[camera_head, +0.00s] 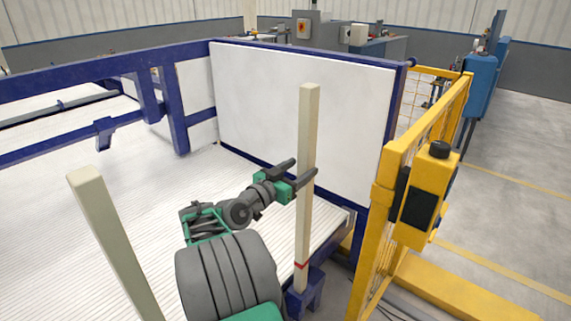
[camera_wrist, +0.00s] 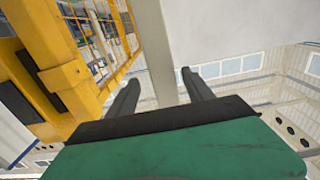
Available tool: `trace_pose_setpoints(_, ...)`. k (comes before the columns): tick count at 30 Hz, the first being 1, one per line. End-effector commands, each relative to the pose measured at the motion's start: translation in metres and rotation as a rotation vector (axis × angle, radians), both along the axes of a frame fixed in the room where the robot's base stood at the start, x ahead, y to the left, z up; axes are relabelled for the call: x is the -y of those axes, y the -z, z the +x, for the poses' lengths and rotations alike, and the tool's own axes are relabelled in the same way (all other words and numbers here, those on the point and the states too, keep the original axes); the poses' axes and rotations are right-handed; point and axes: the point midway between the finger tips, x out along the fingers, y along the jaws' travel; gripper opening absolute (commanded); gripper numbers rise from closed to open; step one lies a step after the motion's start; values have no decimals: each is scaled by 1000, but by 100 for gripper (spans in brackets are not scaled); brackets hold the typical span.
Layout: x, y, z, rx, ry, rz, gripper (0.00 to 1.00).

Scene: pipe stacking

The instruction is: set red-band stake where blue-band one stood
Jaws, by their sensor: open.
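The red-band stake (camera_head: 306,140) is a tall pale square post, upright in a blue socket (camera_head: 305,296) at the platform's right corner. Its red band shows low down, just above the socket. My gripper (camera_head: 298,170) is open at about the stake's mid-height, with one finger on either side of it. In the wrist view the stake (camera_wrist: 155,45) passes between the two open fingers (camera_wrist: 161,78), with gaps visible beside it. A second pale stake (camera_head: 112,245) stands at the left front; its lower part is out of frame and no band shows on it.
A white panel (camera_head: 290,100) in a blue frame stands behind the stake. A yellow fence post with a control box (camera_head: 418,200) is close on the right. Blue rails (camera_head: 90,80) run at the left. The ribbed white platform (camera_head: 60,225) is mostly clear.

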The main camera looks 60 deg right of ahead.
Motion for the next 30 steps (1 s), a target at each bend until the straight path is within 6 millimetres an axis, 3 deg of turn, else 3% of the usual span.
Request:
trace_pose_setpoints(15, 68, -1, -3, -1, -16, 0, 60)
trace_pose_setpoints(23, 71, 0, -5, 0, -14, 0, 60)
trace_pose_setpoints(30, 71, 0, -5, 0, -14, 0, 40)
